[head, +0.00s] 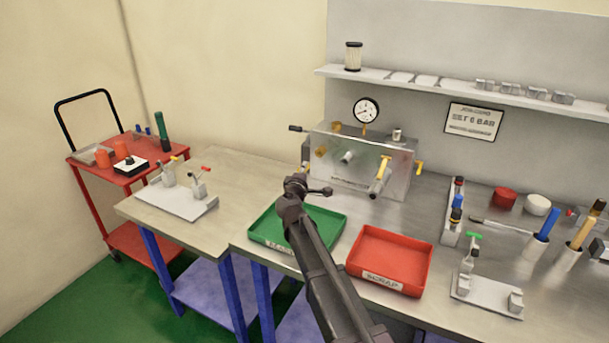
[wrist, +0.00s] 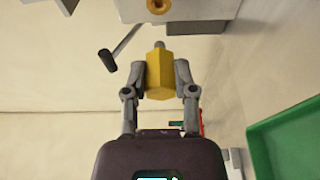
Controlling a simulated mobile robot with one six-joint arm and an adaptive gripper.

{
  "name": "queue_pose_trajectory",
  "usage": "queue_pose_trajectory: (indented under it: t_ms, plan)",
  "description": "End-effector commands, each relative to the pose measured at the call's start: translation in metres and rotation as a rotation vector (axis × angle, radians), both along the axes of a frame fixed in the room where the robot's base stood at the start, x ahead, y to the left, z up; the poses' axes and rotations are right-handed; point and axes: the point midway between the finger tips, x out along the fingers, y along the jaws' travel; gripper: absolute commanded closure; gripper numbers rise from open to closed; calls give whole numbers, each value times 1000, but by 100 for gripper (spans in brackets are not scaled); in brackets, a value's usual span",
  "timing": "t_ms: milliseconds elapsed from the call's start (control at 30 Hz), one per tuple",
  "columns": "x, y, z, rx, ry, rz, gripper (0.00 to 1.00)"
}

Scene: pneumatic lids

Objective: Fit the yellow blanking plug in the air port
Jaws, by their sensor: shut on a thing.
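In the wrist view my gripper (wrist: 160,72) is shut on the yellow blanking plug (wrist: 159,83), one finger on each side of its six-sided body. The plug's short grey tip points to the top of the picture. A brass-ringed port (wrist: 159,5) on a grey metal block shows at the top edge, in line with the tip and apart from it. In the head view the metal air box (head: 345,167) stands at the back of the bench. My arm reaches towards it; the fingers and plug cannot be made out there.
A lever with a black grip (wrist: 107,60) stands left of the plug in the wrist view. A green tray (head: 335,232) and a red scrap tray (head: 420,262) lie in front of the box. Yellow-handled valves (head: 384,168) stick out of its front. A gauge (head: 366,110) stands above.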

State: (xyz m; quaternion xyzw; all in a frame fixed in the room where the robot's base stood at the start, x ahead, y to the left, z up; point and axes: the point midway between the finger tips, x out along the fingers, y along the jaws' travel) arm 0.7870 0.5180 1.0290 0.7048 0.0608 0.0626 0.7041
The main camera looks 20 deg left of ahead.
Motion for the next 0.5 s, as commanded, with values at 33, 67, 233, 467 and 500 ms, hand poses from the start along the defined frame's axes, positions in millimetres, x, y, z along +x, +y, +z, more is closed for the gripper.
queue_pose_trajectory:
  t_ms: [33, 67, 233, 467, 500]
  plan:
    - [0, 0, 0, 0, 0, 0, 100]
    - [0, 0, 1, 0, 0, 0, 100]
    - [0, 0, 1, 0, 0, -1, 100]
    - [-1, -4, 1, -2, 3, 0, 100]
    - [0, -3, 1, -2, 3, 0, 100]
